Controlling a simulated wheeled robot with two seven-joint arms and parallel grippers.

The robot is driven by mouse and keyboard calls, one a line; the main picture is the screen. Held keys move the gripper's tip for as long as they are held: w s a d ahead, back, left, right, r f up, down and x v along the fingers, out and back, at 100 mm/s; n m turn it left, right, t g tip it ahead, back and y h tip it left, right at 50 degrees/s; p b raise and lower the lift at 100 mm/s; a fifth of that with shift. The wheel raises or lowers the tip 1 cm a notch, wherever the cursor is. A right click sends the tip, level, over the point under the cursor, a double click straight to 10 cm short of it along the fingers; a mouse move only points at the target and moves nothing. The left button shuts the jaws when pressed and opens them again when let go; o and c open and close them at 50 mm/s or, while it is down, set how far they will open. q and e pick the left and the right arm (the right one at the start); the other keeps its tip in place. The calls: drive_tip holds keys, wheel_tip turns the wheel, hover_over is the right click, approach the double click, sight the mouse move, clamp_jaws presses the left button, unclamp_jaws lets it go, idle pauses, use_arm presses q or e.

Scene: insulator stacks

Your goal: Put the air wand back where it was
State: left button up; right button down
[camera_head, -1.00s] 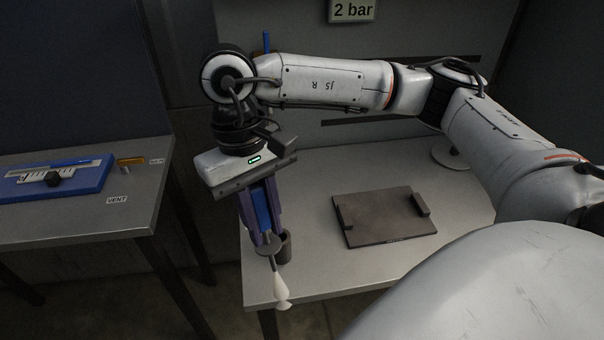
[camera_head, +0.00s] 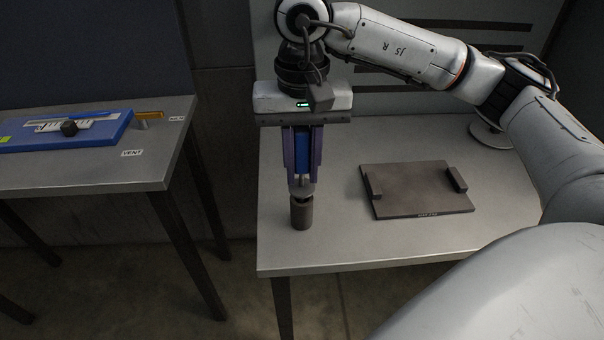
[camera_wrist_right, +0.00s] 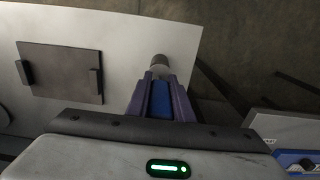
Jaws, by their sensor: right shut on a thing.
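My right gripper (camera_head: 302,180) is shut on the blue handle of the air wand (camera_head: 303,150) and holds it upright, pointing down. The wand's lower end is at the mouth of a dark grey cylindrical holder (camera_head: 302,215) near the table's left front. The pale nozzle does not show; it appears to be inside the holder, though how deep I cannot tell. In the right wrist view the blue handle (camera_wrist_right: 161,101) sits between the purple fingers, in line with the holder (camera_wrist_right: 159,63). My left gripper is not in view.
A dark plate (camera_head: 420,189) with two raised blocks lies to the right on the grey table (camera_head: 345,245). A second table (camera_head: 90,178) at left carries a blue tray (camera_head: 100,136), an orange-brown piece (camera_head: 149,114) and a VENT label (camera_head: 132,153). A gap separates the tables.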

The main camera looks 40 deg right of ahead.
sight(302, 131)
wheel_tip(302, 131, down, 2)
drive_tip(key=shift+f+b, duration=0.25)
drive_tip(key=shift+b, duration=0.05)
drive_tip(key=c, duration=1.6)
unclamp_jaws()
drive_tip(key=shift+r, duration=0.1)
drive_tip(key=shift+o, duration=0.2)
drive_tip(key=shift+r, duration=0.1)
drive_tip(key=shift+r+p, duration=0.25)
drive_tip(key=shift+p, duration=0.2)
wheel_tip(302, 131, up, 11)
drive_tip(key=shift+f+p, duration=0.1)
drive_tip(key=shift+p, duration=0.45)
drive_tip(key=shift+r, duration=0.45)
